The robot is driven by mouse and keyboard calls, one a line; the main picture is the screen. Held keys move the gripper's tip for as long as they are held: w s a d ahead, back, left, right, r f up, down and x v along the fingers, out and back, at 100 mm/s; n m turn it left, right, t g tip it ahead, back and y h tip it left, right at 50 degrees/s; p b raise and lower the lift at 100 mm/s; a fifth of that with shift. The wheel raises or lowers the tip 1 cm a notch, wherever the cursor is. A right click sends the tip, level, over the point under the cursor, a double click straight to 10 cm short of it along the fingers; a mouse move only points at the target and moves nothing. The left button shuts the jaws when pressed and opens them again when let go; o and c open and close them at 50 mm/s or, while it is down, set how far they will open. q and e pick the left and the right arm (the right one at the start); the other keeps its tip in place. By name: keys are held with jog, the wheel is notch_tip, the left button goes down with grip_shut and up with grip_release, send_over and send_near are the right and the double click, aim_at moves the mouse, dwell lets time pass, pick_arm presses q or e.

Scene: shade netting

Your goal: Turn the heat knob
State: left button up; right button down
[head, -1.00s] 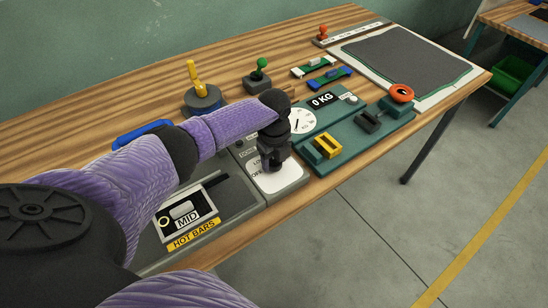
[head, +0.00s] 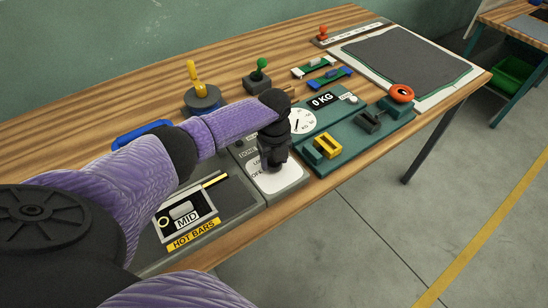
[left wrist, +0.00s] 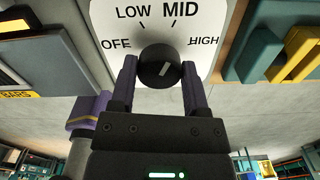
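In the head view my left gripper (head: 274,160) points down over the plate (head: 285,181) and hides the knob. My right gripper is not in view.
Left of the plate is a grey unit with a MID display (head: 187,218) and a HOT BARS label (head: 194,235). Close on the right stands a teal scale (head: 350,135) with a yellow block (head: 328,145). A blue handle (head: 140,133) lies behind my arm.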

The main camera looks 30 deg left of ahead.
pick_arm(q)
jog(key=o, duration=0.4)
jog(key=shift+r, duration=0.1)
notch_tip(320, 180, up, 10)
jog(key=p, duration=0.3)
